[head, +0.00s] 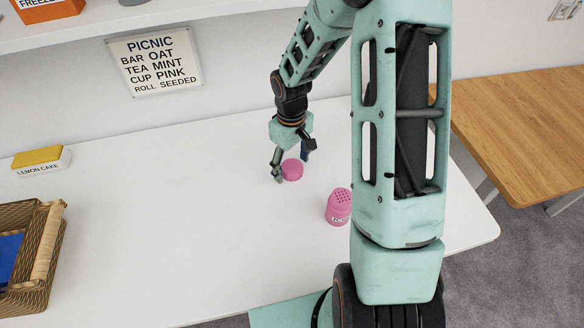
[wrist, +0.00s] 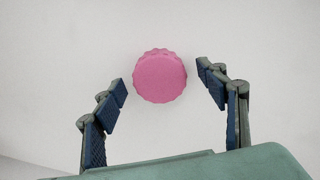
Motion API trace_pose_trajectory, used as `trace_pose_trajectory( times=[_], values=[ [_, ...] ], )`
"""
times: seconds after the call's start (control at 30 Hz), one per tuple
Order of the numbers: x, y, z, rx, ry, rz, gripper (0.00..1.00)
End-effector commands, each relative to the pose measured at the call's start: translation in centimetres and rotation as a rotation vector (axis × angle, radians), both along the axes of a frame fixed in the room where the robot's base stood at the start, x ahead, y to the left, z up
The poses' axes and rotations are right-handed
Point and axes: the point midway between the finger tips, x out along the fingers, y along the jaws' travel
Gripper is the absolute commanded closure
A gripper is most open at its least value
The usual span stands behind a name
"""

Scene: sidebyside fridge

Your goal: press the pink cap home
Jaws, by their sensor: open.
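The pink cap (head: 292,170) is a round disc with a scalloped edge. It lies on the white table, and in the wrist view the cap (wrist: 160,76) sits just beyond and between my fingertips. My gripper (head: 292,165) is open, pointing down over the cap; in the wrist view its two blue-padded fingers (wrist: 163,90) stand apart on either side, with a gap to the cap. A pink shaker (head: 338,207) with dark holes in its top stands upright on the table, to the right of and nearer than the cap. Part of its label is hidden behind my arm.
A wicker basket (head: 50,240) with a blue item stands at the left edge. A yellow and white lemon cake box (head: 41,160) lies behind it. A picnic sign (head: 155,62) hangs on the wall. A wooden table (head: 520,120) is at the right. The table's middle left is clear.

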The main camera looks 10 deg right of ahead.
Motion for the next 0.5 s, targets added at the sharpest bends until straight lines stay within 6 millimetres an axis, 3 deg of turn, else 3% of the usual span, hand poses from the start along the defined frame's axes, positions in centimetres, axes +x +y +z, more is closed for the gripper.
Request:
trace_pose_trajectory(
  times=[0.17,0.5],
  values=[
    [0.00,0.00,0.03,0.000,0.000,0.000,0.35],
    [-0.01,-0.01,0.06,0.000,0.000,0.000,0.69]
  ],
)
